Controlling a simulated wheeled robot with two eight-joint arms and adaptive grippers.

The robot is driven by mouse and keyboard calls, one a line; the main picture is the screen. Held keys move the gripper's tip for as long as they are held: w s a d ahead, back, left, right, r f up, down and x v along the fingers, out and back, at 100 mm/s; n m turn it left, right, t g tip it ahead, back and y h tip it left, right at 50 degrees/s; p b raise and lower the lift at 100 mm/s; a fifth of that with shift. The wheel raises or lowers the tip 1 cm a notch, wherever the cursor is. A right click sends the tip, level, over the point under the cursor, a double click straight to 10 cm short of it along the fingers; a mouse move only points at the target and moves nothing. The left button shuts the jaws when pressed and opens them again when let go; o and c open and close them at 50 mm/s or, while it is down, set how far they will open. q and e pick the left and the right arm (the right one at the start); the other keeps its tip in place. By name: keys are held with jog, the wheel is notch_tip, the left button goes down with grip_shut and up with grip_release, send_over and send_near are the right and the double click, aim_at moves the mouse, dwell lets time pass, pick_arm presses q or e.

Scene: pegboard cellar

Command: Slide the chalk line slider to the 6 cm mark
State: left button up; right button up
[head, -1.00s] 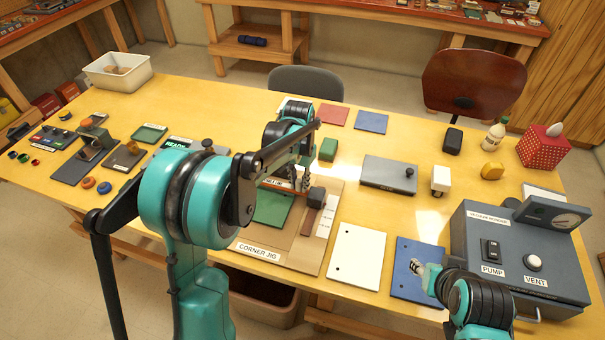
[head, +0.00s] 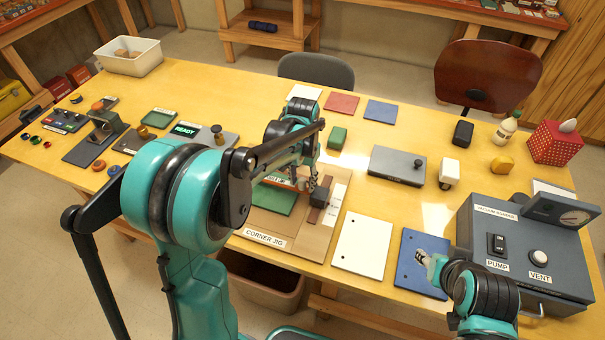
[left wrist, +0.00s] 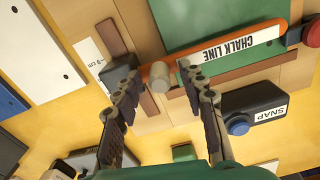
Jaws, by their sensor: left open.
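The corner jig (head: 262,238) lies on the table with a green plate on it. In the left wrist view an orange bar labelled CHALK LINE (left wrist: 240,45) crosses it, with a dark block (left wrist: 122,76) at its left end. A pale cylindrical knob (left wrist: 160,76) stands at the bar near that block. A white strip with cm markings (left wrist: 92,58) lies beside the block. My left gripper (left wrist: 157,92) is open, its fingers apart on either side of the knob; I cannot tell if they touch it. My right gripper (head: 425,258) is over a blue panel (head: 412,272), its fingers too small to read.
A box labelled SNAP with a blue button (left wrist: 253,108) is close to one left finger. A green block (head: 337,138) lies behind the jig.

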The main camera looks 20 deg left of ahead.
pick_arm(q)
notch_tip(320, 180, up, 12)
dwell(0.4)
jog(key=shift+f, duration=0.1)
jog(key=s+f+n+t, duration=0.1)
jog(key=s+f+t, duration=0.1)
jog(key=s, duration=0.7)
jog(key=s+f+n+t, duration=0.1)
jog(key=s+f+t, duration=0.1)
jog(key=s+t, duration=0.3)
jog(key=s, duration=0.4)
dwell(2.2)
